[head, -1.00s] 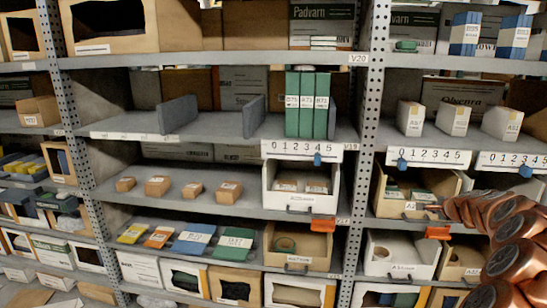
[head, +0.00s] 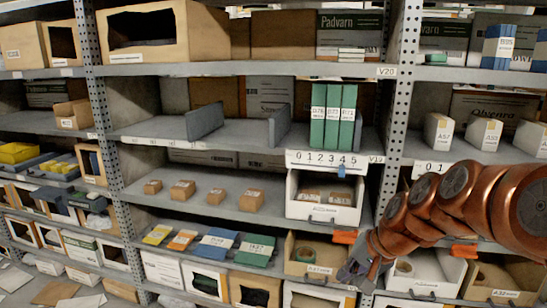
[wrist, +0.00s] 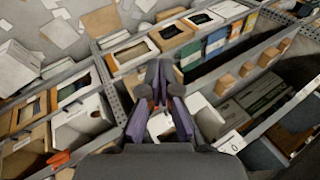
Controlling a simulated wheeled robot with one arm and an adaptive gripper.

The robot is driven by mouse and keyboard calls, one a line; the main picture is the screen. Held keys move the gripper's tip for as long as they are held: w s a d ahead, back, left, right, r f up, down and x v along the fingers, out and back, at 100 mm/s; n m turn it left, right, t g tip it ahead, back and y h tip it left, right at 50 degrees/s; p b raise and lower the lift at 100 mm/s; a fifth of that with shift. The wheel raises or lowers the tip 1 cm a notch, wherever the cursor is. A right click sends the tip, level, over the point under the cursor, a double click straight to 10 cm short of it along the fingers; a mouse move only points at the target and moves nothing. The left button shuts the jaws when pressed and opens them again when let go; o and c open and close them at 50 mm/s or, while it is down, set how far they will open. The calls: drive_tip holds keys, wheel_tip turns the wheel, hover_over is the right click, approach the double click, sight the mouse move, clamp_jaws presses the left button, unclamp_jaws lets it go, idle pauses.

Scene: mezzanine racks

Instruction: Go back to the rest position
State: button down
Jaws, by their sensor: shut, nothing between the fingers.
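My gripper (head: 362,270) shows at the lower right of the head view, at the end of my copper-coloured arm. It is in front of the rack, by the upright between the middle and right bays, and nothing is seen in it. In the wrist view my gripper (wrist: 160,78) has its dark fingers close together. Behind them are the rack's shelves and bins, seen at a tilt. My arm hides part of the right bay's shelves and bins. I cannot tell how far the fingers are from the bins.
A white bin (head: 325,198) stands under a numbered strip (head: 325,160) with a blue marker. Several small cartons (head: 216,194) sit left of it. Green binders (head: 333,116) stand above. A cardboard bin (head: 305,254) and a white bin (head: 420,272) are near my gripper.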

drive_tip(key=s+d+f+n+g+h, duration=0.1)
drive_tip(key=s+f+n+g+h, duration=0.1)
drive_tip(key=s, duration=1.3)
drive_tip(key=s+d+f+n+g+h+p, duration=0.1)
drive_tip(key=s+f+n+g+h, duration=0.1)
drive_tip(key=s, duration=1.3)
drive_tip(key=shift+f+n+g, duration=0.15)
drive_tip(key=shift+n+g, duration=0.35)
drive_tip(key=shift+g, duration=0.4)
